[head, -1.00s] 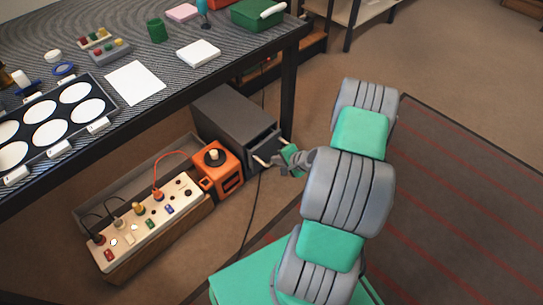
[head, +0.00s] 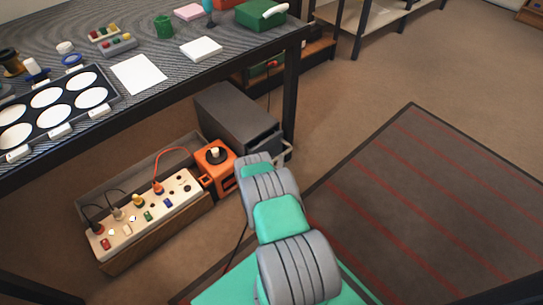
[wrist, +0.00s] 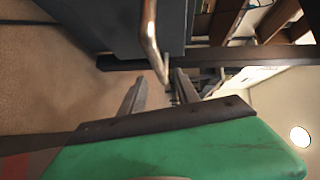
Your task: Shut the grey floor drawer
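The grey floor drawer (head: 238,118) is a dark grey box on the floor under the workbench. Its front faces the lower right, and a pale bar handle (head: 285,150) stands out from it. My wrist hides part of the front, and I cannot tell how far the drawer stands out. In the wrist view the drawer's grey face (wrist: 105,22) fills the top, with the metal handle (wrist: 149,35) close ahead. My gripper (wrist: 156,82) is open, its two fingers apart around the handle's near end; I cannot tell whether they touch. The head view hides my fingers.
An orange device (head: 215,168) stands close left of the drawer, beside a power strip box (head: 145,222) with plugs. A black bench leg (head: 290,100) rises just right of the drawer. A striped rug (head: 420,210) lies on open floor to the right.

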